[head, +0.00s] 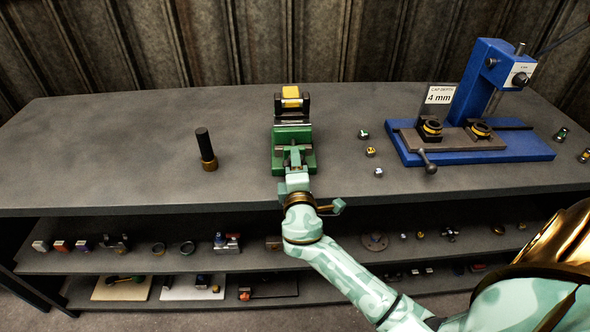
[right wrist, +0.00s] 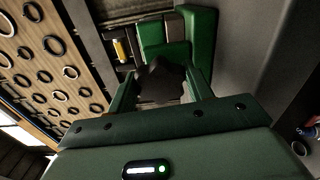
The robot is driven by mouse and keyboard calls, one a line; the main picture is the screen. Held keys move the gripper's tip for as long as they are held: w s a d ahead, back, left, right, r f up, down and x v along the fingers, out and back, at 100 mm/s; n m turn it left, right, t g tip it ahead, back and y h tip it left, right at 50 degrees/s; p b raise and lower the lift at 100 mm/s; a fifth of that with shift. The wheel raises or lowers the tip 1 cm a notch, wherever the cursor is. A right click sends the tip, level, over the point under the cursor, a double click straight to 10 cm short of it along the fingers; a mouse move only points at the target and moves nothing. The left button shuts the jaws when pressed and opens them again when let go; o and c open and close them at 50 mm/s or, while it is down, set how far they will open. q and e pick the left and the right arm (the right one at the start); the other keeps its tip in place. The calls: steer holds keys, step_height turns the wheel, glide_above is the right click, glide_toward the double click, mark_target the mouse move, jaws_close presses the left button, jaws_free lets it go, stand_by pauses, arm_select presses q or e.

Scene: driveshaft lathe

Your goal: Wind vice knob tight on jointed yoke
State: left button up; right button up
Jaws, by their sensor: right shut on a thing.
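The green vice (head: 293,133) stands at the middle of the bench, and its green body also shows in the right wrist view (right wrist: 165,35). A yellow piece (head: 291,92), apparently the jointed yoke, sits at the vice's far dark jaws; it also shows in the right wrist view (right wrist: 122,50). My right gripper (head: 296,160) reaches the vice's near end. In the right wrist view its fingers are shut on the dark vice knob (right wrist: 160,80). The knob is mostly hidden in the head view. I cannot tell how tightly the jaws press. My left gripper is out of view.
A black cylinder with a brass base (head: 206,150) stands left of the vice. Several small parts (head: 370,152) lie to its right, before a blue press (head: 470,130) with a "4 mm" sign. Shelves (head: 150,262) below hold small parts. The bench's left part is clear.

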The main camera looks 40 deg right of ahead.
steer(key=shift+f+m+b, duration=0.15)
steer(key=shift+m+b, duration=0.15)
steer(key=shift+m, duration=0.3)
steer(key=o, duration=1)
steer(key=shift+c, duration=0.2)
steer(key=v, duration=1.6)
steer(key=shift+s, duration=0.25)
